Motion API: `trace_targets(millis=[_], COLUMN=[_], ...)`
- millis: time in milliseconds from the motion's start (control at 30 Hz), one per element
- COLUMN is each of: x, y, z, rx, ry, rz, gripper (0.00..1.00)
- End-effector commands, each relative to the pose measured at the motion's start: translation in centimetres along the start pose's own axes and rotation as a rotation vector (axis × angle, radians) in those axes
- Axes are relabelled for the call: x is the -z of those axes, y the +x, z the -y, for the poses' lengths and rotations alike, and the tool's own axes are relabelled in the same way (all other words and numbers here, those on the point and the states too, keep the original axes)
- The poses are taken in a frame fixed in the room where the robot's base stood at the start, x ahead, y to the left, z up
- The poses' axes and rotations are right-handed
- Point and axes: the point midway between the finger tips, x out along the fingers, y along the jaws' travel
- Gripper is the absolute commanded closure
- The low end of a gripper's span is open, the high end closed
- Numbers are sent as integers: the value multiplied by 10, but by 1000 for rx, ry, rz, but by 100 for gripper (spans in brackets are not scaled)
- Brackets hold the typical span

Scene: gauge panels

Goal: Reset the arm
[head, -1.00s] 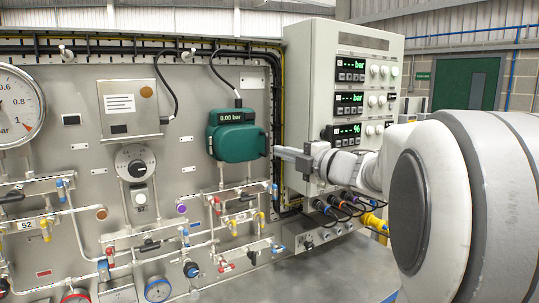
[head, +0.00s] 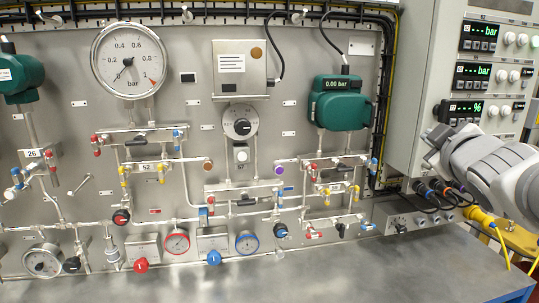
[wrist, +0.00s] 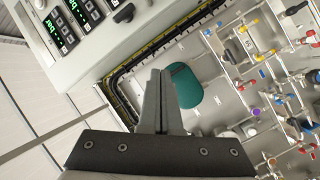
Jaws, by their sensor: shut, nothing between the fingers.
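My gripper (head: 432,140) is at the right in the head view, at the end of my grey and white arm. It is in front of the grey instrument cabinet (head: 422,75) and its lower display. In the wrist view my gripper (wrist: 161,75) shows its two fingers pressed together with nothing between them. Beyond the fingertips is the green transmitter (wrist: 187,86), which also shows in the head view (head: 343,108) reading 0.00 bar. I cannot tell the exact gap between my fingers and the cabinet.
The gauge panel (head: 75,130) carries a large round dial (head: 128,60), a grey box (head: 240,85), a knob (head: 240,122) and pipework with coloured valves. The bench top (head: 330,272) below is clear. Yellow fittings and cables (head: 478,214) are beneath my arm.

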Motion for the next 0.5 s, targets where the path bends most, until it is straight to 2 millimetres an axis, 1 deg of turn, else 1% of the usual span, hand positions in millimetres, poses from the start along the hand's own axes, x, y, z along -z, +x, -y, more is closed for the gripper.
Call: trace_targets(millis=[33, 67, 167, 267, 300, 367, 400, 467, 500], x=[-4, -9, -24, -37, -42, -48, -50, -54, -56], y=[-11, -17, -40, -70, -84, -107, -122, -145, -159], z=[14, 22, 58, 99, 117, 144, 161, 184, 198], rx=[24, 41, 112, 201, 243, 307, 351, 414, 453], ry=[71, 115, 255, 382, 428, 492, 529, 577, 600], rz=[54, 93, 223, 354, 408, 488, 540, 612, 656], gripper=[100, 100, 100, 100, 100, 100, 100, 100, 100])
